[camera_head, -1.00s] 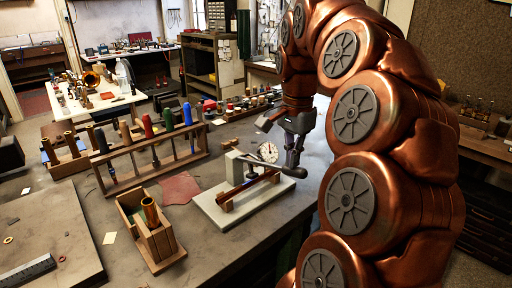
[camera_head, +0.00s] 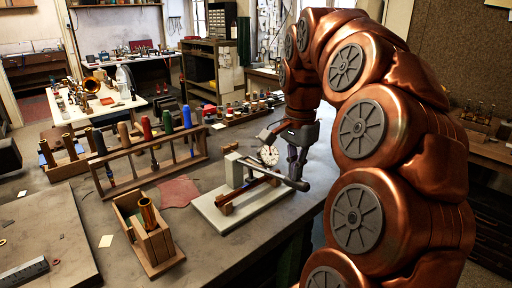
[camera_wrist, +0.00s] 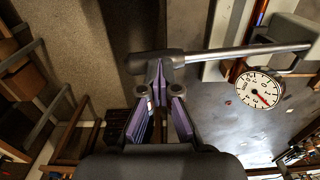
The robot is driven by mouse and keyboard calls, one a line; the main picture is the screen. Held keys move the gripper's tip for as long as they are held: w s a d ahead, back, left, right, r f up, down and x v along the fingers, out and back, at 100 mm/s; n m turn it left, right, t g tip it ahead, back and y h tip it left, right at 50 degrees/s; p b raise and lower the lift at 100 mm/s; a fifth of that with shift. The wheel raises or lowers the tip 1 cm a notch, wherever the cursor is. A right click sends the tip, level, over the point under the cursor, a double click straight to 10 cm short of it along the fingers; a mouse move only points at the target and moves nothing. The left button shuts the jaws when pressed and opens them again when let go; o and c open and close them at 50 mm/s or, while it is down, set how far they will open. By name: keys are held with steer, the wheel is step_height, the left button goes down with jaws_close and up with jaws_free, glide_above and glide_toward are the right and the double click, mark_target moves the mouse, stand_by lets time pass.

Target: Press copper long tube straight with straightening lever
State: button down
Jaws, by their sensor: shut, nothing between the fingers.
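The straightening lever is a press on a pale base plate (camera_head: 228,217), with a long grey lever arm (camera_head: 262,170) ending in a dark handle (camera_head: 298,185). The copper long tube (camera_head: 245,189) lies across wooden supports under the lever arm; whether it is straight is too small to tell. My gripper (camera_head: 293,177) is shut and empty, its fingertips at the dark handle. In the wrist view the handle (camera_wrist: 147,62) lies across the ends of my closed fingers (camera_wrist: 160,75), touching or nearly so. A dial gauge (camera_head: 267,156) stands behind the lever; its face also shows in the wrist view (camera_wrist: 257,90).
A wooden box (camera_head: 160,248) with a brass tube (camera_head: 148,213) upright in it stands front left. A rack (camera_head: 140,178) of coloured-handled tools is behind it. A reddish cloth (camera_head: 178,191) lies left of the press. The bench front right of the press is clear.

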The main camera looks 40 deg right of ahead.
steer(key=shift+s+f+b, duration=0.1)
steer(key=shift+f+b, duration=0.3)
steer(key=shift+f, duration=0.05)
steer(key=w+r+p, duration=0.3)
steer(key=r+p, duration=0.1)
steer(key=r, duration=0.3)
steer(key=w+r+p, duration=0.3)
steer(key=r+p, duration=0.2)
steer(key=r, duration=0.1)
steer(key=shift+r, duration=0.4)
steer(key=shift+w+r+p, duration=0.1)
steer(key=shift+p, duration=0.2)
step_height(320, 180, up, 6)
steer(key=p, duration=0.5)
steer(key=shift+p, duration=0.35)
stand_by(2.5)
